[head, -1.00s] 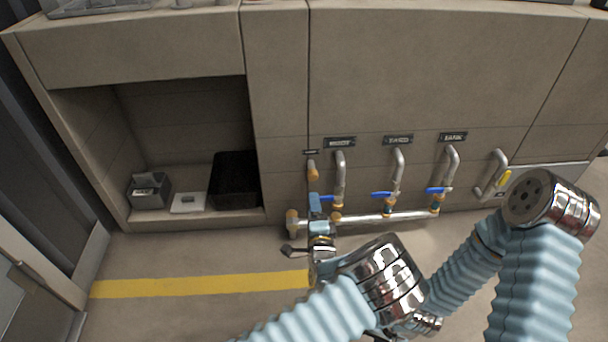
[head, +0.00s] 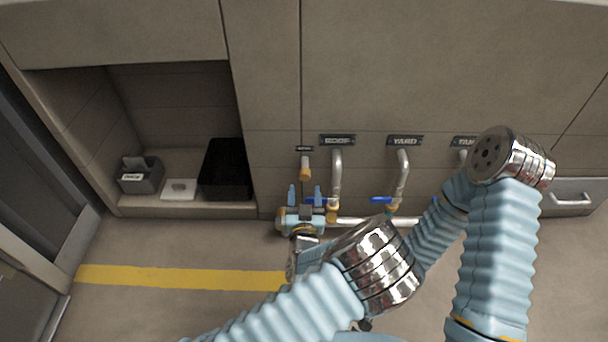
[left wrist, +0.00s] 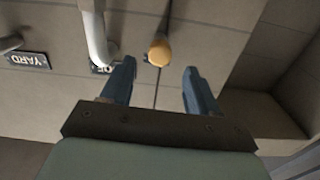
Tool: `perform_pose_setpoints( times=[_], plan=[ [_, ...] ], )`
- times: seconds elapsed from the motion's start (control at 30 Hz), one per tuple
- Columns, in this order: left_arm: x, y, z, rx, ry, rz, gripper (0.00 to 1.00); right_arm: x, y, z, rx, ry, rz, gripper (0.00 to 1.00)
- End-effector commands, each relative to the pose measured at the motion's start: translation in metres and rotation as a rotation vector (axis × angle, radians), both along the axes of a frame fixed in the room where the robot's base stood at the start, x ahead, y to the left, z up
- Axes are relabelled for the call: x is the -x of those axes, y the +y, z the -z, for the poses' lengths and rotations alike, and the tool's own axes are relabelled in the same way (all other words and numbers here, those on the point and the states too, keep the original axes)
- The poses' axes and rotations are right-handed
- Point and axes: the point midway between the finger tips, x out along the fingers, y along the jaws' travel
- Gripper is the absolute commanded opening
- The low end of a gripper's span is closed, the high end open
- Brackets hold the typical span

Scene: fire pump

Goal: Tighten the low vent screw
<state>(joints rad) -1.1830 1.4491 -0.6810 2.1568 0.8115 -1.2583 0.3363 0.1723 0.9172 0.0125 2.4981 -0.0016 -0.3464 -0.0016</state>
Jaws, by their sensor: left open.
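The low vent screw appears to be the brass-coloured knob (head: 305,170) on a short stub, low on the panel under a small label too small to read. It shows as a round orange-brass end in the left wrist view (left wrist: 159,52). My left gripper (head: 305,194) is open, with its two blue fingers pointing at the panel just below the knob. In the left wrist view the fingertips (left wrist: 160,68) stand on either side of the knob's line, apart from it. Nothing is between the fingers. My right gripper is not seen; only its arm shows.
A grey pipe (head: 337,178) under the ROOF label (head: 337,140) stands close right of the knob. A YARD pipe (head: 402,175) with a blue lever (head: 381,200) is further right. An open alcove left holds a grey box (head: 141,176), white item (head: 180,189) and black bin (head: 225,170).

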Motion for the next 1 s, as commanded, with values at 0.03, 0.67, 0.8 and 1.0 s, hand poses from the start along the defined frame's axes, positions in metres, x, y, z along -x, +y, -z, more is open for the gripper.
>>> perform_pose_setpoints(
  times=[0.03,0.67,0.8,1.0],
  plan=[
    [-0.012,0.000,0.001,0.002,-0.002,-0.002,0.60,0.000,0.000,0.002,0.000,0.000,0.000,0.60],
    [-0.073,0.000,0.000,-0.001,0.000,0.000,0.60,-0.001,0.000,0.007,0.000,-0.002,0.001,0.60],
    [-0.073,0.000,0.000,-0.001,0.000,0.000,0.51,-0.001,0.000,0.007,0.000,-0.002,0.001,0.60],
    [-0.073,0.000,0.000,-0.001,0.000,0.000,0.20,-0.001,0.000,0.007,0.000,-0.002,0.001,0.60]
  ],
)
